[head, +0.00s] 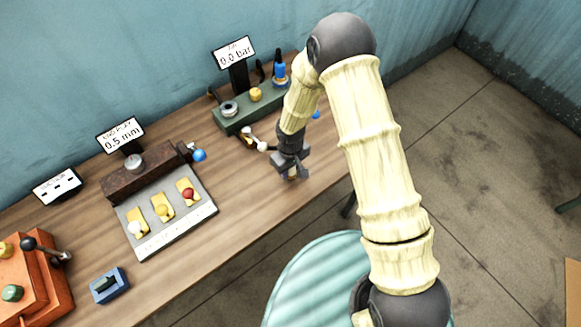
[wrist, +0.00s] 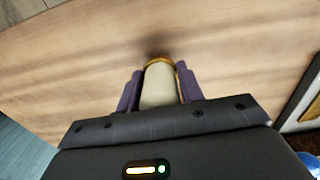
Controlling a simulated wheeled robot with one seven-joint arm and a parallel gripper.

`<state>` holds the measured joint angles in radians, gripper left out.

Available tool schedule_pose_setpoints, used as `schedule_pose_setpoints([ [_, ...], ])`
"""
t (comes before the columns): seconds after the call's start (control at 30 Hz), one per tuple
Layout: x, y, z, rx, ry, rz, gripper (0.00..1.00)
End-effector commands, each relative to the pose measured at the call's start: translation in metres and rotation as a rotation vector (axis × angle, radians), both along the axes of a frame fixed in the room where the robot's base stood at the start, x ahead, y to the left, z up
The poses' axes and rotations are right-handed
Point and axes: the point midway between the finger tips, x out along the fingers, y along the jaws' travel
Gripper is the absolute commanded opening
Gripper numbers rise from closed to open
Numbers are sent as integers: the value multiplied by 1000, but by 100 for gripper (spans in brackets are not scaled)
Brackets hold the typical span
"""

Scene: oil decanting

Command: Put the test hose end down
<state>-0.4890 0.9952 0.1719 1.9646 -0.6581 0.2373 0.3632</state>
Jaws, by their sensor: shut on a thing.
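My gripper (head: 291,172) is over the bare right part of the wooden bench, to the right of the tray and below the green-based gauge unit in the head view. Its two fingers show in the wrist view (wrist: 159,88), closed on both sides of a pale cylinder with a brass-coloured end (wrist: 158,90), which I take to be the test hose end. Only a small tip of it shows below the fingers in the head view. A dark shadow lies on the wood just beyond its end. Whether it touches the bench, I cannot tell.
The gauge unit (head: 238,122) reads 0.0 bar. A small dark and white fitting (head: 256,142) lies left of my gripper. A grey tray (head: 170,234) holds red, yellow and white knobs. An orange box (head: 30,285) and blue block (head: 109,286) are at the left.

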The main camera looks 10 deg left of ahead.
Motion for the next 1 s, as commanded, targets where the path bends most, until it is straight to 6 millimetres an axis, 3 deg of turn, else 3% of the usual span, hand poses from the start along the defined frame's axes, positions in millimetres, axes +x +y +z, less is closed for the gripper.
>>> schedule_pose_setpoints([
  [0.3, 0, 0, -8, 1, -1, -1, 1],
  [0.33, 0, 0, -7, 0, 0, -1, 41],
  [0.43, 0, 0, -7, 0, 0, -1, 59],
  [0.77, 0, 0, -5, 0, 0, 0, 59],
  [1.0, 0, 0, 11, 2, -1, 0, 59],
])
